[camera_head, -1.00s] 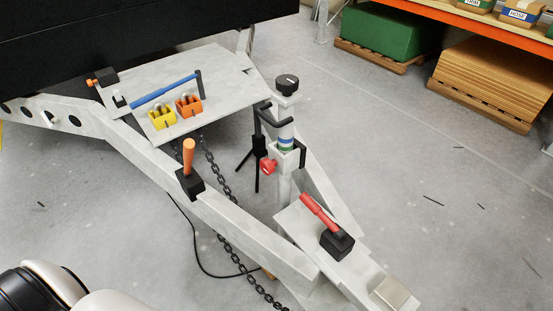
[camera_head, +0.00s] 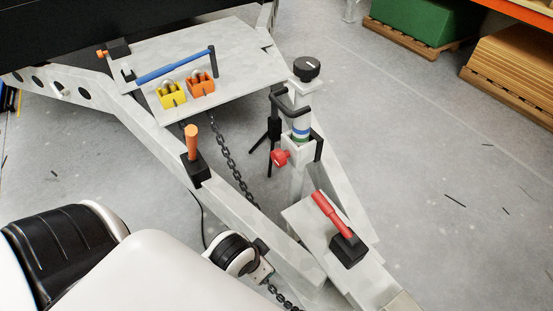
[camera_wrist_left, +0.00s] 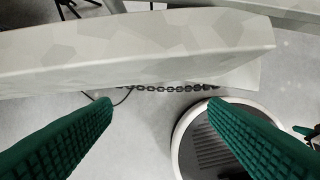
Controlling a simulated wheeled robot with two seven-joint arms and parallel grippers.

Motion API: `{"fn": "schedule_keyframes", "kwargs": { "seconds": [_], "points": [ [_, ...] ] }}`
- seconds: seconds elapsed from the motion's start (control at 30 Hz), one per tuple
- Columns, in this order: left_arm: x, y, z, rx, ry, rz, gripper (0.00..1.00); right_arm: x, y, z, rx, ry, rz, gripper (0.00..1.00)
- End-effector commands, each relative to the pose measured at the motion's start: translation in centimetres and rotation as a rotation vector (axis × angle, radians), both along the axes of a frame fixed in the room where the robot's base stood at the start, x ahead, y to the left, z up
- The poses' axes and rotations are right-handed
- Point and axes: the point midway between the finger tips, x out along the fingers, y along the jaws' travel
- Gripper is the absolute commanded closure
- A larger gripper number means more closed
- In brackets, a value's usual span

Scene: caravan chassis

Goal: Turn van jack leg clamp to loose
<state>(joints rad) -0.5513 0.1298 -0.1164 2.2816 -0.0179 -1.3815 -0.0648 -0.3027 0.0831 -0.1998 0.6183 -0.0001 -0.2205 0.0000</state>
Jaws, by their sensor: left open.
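The jack leg (camera_head: 298,177) is a grey upright post near the middle of the head view, with a black round knob (camera_head: 306,68) on top. The clamp is a red knob (camera_head: 281,157) on the post's left side, below a blue and green band. My left arm comes in at the lower left and reaches to the near beam. My left gripper (camera_wrist_left: 160,104) is open and empty in the left wrist view, its green ribbed fingers spread in front of a pale beam. The clamp is not recognisable in that view. My right gripper is not in view.
A red-handled lever (camera_head: 332,214) stands on the front plate. An orange-handled lever (camera_head: 192,142) stands on the near grey beam (camera_head: 150,140). A chain (camera_head: 228,160) hangs between the beams. A blue bar (camera_head: 165,67) and yellow and orange blocks are on the upper plate.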

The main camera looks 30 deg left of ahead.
Motion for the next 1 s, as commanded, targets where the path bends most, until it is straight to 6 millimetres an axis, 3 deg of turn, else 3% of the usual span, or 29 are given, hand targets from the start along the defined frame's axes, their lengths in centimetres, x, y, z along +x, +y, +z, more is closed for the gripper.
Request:
{"fn": "schedule_keyframes", "kwargs": {
  "seconds": [0.07, 0.57, 0.67, 0.8, 1.0],
  "points": [
    [1.2, 1.5, 1.5, 0.07, -0.078, -0.074, 0.32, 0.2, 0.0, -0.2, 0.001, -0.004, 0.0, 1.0],
    [9.2, 9.1, 1.9, 0.618, -0.43, -0.606, 0.32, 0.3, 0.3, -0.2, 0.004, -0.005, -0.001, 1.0],
    [11.1, 11.0, 2.5, 0.821, -0.509, -0.779, 0.32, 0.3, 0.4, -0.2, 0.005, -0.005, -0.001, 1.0],
    [13.6, 13.8, 4.0, 1.231, -0.626, -1.11, 0.32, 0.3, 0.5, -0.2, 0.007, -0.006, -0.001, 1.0],
    [14.5, 15.6, 6.0, 1.833, -0.743, -1.533, 0.32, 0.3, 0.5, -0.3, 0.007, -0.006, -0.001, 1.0]
  ]
}}
